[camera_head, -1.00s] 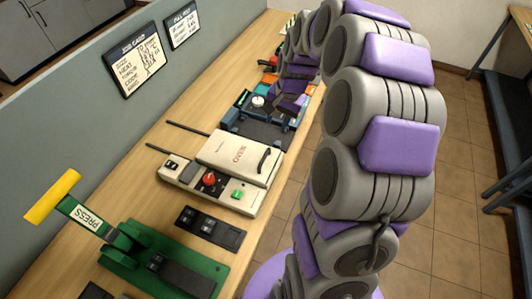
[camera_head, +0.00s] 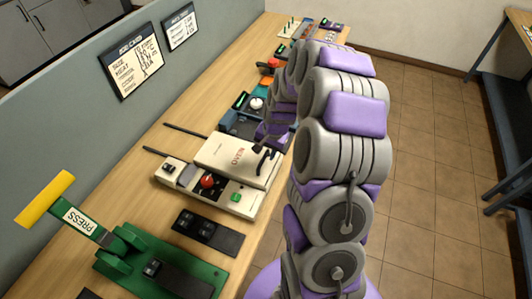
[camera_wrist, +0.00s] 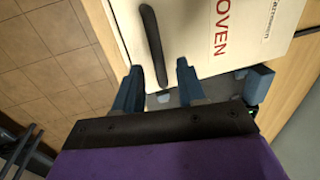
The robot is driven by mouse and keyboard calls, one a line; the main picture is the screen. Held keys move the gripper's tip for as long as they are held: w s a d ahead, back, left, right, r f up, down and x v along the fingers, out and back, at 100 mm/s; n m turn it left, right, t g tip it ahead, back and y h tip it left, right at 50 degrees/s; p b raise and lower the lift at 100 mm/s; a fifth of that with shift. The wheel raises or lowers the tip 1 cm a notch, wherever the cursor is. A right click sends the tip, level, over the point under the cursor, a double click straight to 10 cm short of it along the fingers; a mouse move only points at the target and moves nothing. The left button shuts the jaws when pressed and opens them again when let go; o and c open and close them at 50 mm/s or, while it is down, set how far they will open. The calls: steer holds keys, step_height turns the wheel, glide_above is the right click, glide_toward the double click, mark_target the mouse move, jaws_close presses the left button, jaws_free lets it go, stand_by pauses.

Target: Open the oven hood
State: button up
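The oven is a cream box with a flat hood (camera_head: 228,155) lettered OVEN, lying shut on the bench in the head view. A black bar handle (camera_head: 265,164) sits near the hood's right edge. The hood also shows in the wrist view (camera_wrist: 195,25), with the handle (camera_wrist: 151,40) running down toward my gripper. My gripper (camera_wrist: 159,67) is open, and the handle's near end appears between its two blue-grey fingers. I see no contact with either finger. In the head view my gripper (camera_head: 265,143) is small and dark, at the hood's far right corner.
A red knob (camera_head: 208,181) and a green button (camera_head: 236,198) sit on the oven's front panel. A green press (camera_head: 150,262) with a yellow handle stands nearer. A dark blue device (camera_head: 240,124) lies just beyond the oven. Open floor lies right of the bench.

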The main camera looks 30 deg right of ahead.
steer(key=shift+f, duration=0.4)
jaws_close()
stand_by(0.5)
